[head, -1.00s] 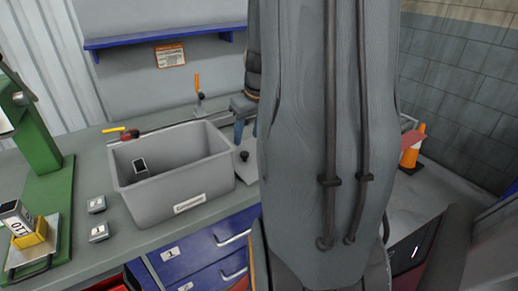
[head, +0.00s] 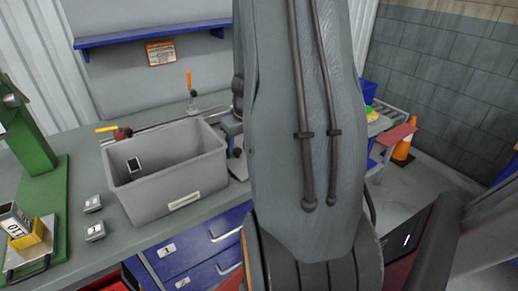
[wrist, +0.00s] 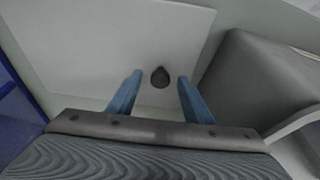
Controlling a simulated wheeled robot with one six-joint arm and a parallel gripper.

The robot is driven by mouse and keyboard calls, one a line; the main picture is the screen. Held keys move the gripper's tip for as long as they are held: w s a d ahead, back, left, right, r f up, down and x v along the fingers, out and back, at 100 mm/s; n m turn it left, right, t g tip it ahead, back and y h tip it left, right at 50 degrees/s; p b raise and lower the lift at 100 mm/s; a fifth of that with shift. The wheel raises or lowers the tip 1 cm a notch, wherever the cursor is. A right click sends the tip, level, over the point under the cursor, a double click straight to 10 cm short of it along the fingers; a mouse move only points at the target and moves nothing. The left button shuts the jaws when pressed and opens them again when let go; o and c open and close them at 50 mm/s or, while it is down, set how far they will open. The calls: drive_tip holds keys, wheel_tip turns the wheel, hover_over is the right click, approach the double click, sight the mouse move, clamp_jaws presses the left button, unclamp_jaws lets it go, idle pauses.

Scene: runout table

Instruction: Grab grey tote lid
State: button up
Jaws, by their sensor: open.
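The grey tote lid (wrist: 95,45) is a flat pale grey panel with a dark round knob (wrist: 160,77) in the wrist view. In the head view a strip of the lid (head: 239,169) shows beside the tote, mostly behind my arm. The grey tote (head: 180,197) stands open on the bench; its outer wall (wrist: 262,85) is at the right in the wrist view. My gripper (wrist: 160,76) is open, its two blue fingers either side of the knob in the picture. I cannot tell whether the fingers are down at the knob's height. In the head view my arm hides most of the gripper.
A small dark item (head: 134,164) lies in the tote. Two small grey blocks (head: 94,231) and a green press (head: 36,152) are to the left. Blue drawers (head: 204,240) sit below the bench. An orange cone (head: 402,152) stands at right.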

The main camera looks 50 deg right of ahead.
drive_tip(key=shift+c, duration=0.4)
clamp_jaws()
